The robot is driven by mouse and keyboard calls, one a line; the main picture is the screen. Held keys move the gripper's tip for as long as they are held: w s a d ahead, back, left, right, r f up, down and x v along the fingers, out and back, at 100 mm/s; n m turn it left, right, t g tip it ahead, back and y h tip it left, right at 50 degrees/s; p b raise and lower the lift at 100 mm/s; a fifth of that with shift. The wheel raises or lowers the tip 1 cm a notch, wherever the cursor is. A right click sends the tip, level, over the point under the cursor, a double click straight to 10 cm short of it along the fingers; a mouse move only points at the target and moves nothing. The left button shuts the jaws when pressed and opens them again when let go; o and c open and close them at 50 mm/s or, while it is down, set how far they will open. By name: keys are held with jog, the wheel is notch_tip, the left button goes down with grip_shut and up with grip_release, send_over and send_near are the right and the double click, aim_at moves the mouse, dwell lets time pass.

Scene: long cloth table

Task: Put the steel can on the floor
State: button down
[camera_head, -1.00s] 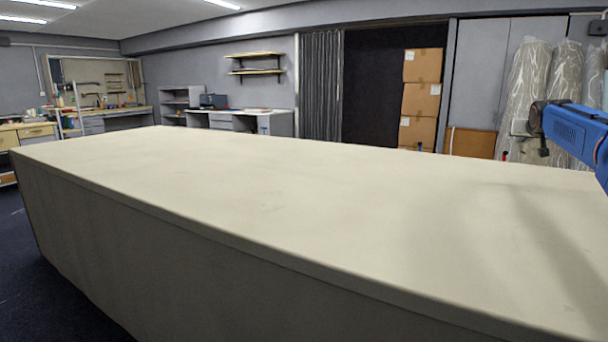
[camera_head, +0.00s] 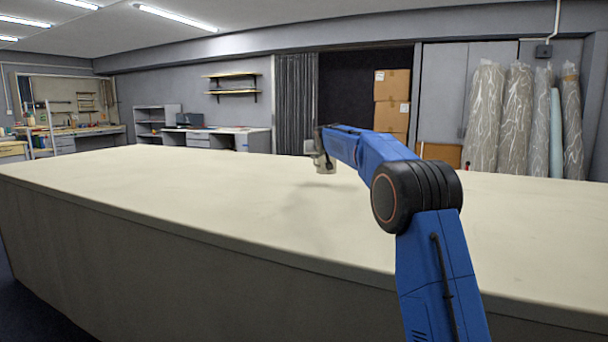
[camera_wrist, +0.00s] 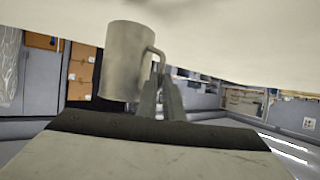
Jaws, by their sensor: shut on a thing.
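The steel can (camera_wrist: 124,62) is a dull grey cylinder with a side handle, large in the wrist view, which appears upside down. My gripper (camera_wrist: 166,88) is shut on the can's handle, with the body beside the fingers. In the head view the can (camera_head: 326,163) is small, at the end of my blue arm, and partly hidden by the wrist. It appears to hang above the cloth table (camera_head: 190,190), with a faint shadow below. My gripper's fingers are hard to make out in the head view. The floor (camera_head: 40,318) shows as a dark patch at the lower left.
The long table fills the middle of the head view and its visible top is bare. Its cloth side drops along the front. Wrapped rolls (camera_head: 515,115) and cardboard boxes (camera_head: 392,100) stand beyond it. Desks and shelves (camera_head: 158,118) are at the far left.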

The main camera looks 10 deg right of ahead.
jog(key=f, duration=0.2)
jog(key=a+f, duration=0.1)
jog(key=f, duration=0.1)
jog(key=a+f, duration=0.1)
jog(key=shift+f, duration=0.5)
jog(key=c, duration=1.9)
grip_release()
jog(key=shift+d, duration=0.1)
